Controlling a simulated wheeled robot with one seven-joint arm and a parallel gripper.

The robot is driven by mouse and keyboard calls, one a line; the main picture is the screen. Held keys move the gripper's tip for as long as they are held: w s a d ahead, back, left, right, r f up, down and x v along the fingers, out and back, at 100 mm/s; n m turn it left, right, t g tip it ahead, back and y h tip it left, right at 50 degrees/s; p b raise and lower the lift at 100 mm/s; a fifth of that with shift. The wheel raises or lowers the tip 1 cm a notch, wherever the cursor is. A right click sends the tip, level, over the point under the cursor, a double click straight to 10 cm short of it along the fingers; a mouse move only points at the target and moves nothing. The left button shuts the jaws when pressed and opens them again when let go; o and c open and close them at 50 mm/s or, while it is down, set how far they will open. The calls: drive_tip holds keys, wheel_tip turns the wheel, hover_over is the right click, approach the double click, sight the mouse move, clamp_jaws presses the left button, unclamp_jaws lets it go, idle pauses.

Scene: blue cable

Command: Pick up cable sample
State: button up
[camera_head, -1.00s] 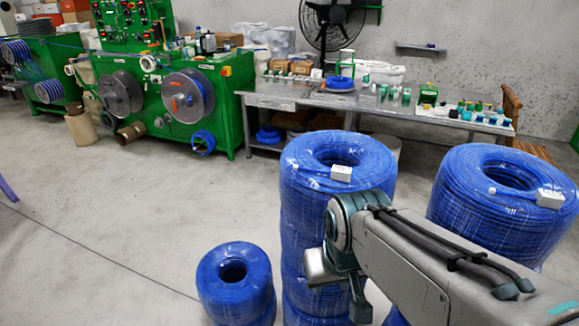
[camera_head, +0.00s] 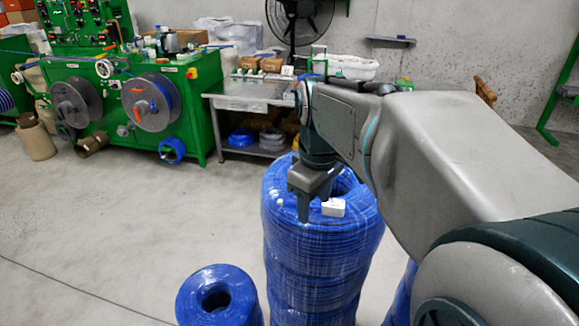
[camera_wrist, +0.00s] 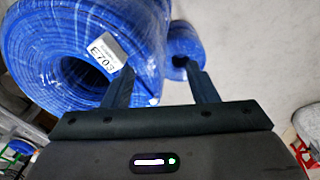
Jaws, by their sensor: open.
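A tall stack of blue cable coils (camera_head: 320,262) stands in the middle of the head view. I cannot tell which piece is the sample.
A shorter blue coil stack (camera_head: 218,298) stands at the front left. Behind are a metal table (camera_head: 245,103) with boxes and a green spooling machine (camera_head: 205,100). The grey floor (camera_head: 110,215) on the left is clear. My arm hides much of the right side.

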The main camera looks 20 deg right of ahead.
sight(332, 202)
drive_tip(key=w+d+r+n+g+p, duration=0.1)
drive_tip(key=w+d+r+n+p, duration=0.1)
drive_tip(key=w+d+r+n, duration=0.4)
drive_tip(key=shift+m, duration=0.3)
drive_tip(key=f, duration=0.8)
drive_tip(key=s+f+p, duration=0.1)
drive_tip(key=f, duration=0.3)
drive_tip(key=shift+s+d+f, duration=0.1)
drive_tip(key=shift+d+f, duration=0.15)
drive_tip(key=shift+d, duration=0.05)
drive_tip(key=c, duration=1.1)
